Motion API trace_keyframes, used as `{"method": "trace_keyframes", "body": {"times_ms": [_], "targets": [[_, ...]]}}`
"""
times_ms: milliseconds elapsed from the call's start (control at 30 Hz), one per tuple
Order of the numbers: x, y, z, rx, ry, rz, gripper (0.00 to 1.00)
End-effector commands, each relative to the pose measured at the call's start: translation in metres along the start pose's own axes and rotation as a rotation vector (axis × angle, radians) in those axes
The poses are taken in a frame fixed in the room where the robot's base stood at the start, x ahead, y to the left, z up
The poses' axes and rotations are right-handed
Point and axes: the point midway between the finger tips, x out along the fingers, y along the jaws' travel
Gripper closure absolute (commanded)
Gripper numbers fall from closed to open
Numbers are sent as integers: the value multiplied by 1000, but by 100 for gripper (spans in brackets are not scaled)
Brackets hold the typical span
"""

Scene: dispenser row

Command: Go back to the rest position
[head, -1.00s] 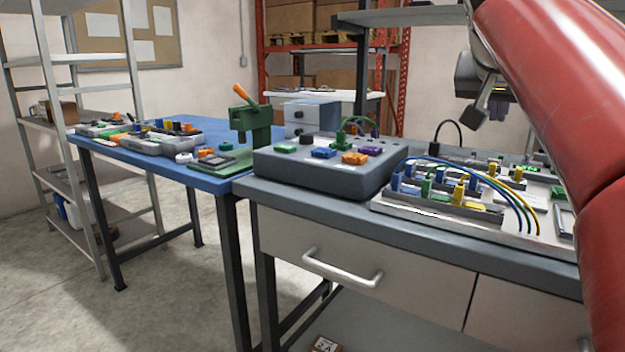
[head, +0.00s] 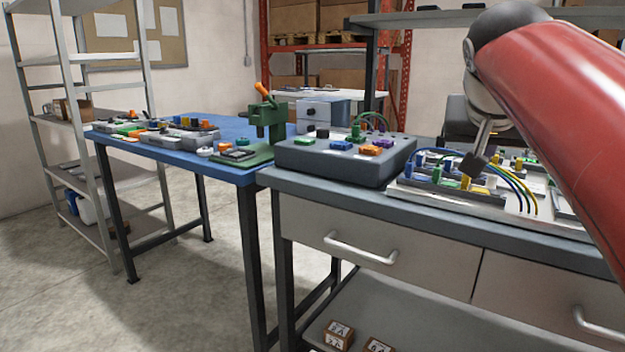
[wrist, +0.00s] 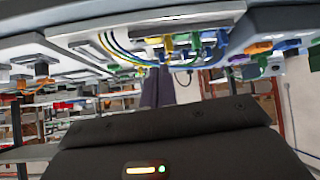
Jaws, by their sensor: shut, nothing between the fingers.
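My gripper (head: 474,163) shows at the right of the head view, below my red arm, pointing down over the panel of connectors and cables (head: 408,191) on the grey workbench. Its dark fingers (wrist: 158,88) are together and hold nothing in the wrist view, where the scene appears upside down. From these views I cannot tell how much space lies between the fingertips and the panel. Part of the panel is hidden behind my arm.
A grey box with coloured connectors (head: 340,167) stands left of the panel. A green press (head: 266,122) stands on the blue table (head: 228,172) farther left. Drawer handles (head: 360,249) stick out at the bench front. Open floor (head: 170,270) lies at the lower left.

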Motion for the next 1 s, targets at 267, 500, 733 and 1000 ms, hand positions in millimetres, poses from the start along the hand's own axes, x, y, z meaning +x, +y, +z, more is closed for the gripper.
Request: {"method": "trace_keyframes", "body": {"times_ms": [267, 500, 733, 1000], "targets": [[13, -14, 98, -122, -108, -100, 100], [32, -23, 249, -261, -243, -232, 100], [46, -22, 347, -327, -322, -303, 100], [49, -21, 367, -339, -338, -316, 100]]}}
